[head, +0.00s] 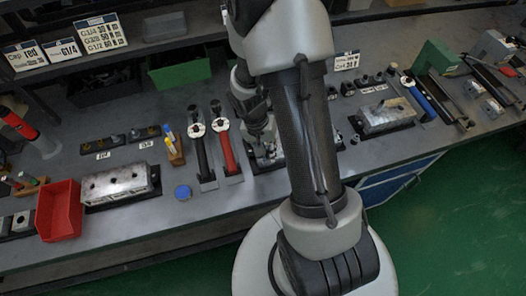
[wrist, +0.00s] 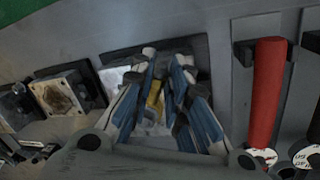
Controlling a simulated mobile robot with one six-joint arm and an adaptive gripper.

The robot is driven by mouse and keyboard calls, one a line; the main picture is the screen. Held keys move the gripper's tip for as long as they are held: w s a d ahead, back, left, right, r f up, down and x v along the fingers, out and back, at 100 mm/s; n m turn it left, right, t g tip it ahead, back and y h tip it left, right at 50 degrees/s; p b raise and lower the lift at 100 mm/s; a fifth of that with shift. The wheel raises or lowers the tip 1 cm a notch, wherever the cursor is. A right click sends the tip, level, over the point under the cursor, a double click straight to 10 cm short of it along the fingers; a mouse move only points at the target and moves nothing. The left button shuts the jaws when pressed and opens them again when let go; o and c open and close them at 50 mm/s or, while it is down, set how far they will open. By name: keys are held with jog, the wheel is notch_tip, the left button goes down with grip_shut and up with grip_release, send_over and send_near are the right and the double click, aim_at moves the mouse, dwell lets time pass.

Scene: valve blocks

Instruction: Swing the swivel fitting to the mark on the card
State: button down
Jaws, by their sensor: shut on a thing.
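My gripper (wrist: 165,62) points down over a metal block (wrist: 113,78) on a dark mat, and its blue-padded fingers are closed around a small brass-coloured piece, which I take to be the swivel fitting (wrist: 154,95). The fingers hide most of the fitting, so its angle cannot be told. In the head view my gripper (head: 265,152) is low at the bench, partly behind my arm. White printed cards stand on the shelf, one with several G-size lines (head: 101,33); a smaller card (head: 347,61) stands right of my arm. I cannot tell which card bears the mark.
A red-handled tool (head: 227,148) and a black-handled one (head: 200,150) lie just left of my gripper in the head view. A red bin (head: 60,211) and a metal block (head: 119,185) are farther left. Another metal block (head: 386,116) is on the right.

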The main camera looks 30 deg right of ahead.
jog(key=n, duration=0.1)
jog(key=d+n+b, duration=0.1)
jog(key=shift+s+f+n+t, duration=0.1)
jog(key=shift+s+n+t, duration=0.2)
jog(key=shift+s, duration=0.1)
jog(key=shift+s+d+n+h+b, duration=0.15)
jog(key=shift+d+n+b, duration=0.2)
jog(key=shift+n, duration=0.3)
jog(key=shift+s+d+n+h+b, duration=0.15)
jog(key=shift+d+n+b, duration=0.15)
jog(key=shift+n, duration=0.35)
jog(key=c, duration=1.6)
grip_release()
jog(key=shift+c, duration=0.2)
jog(key=s+v, duration=0.1)
jog(key=v, duration=1.1)
jog(key=shift+w, duration=0.3)
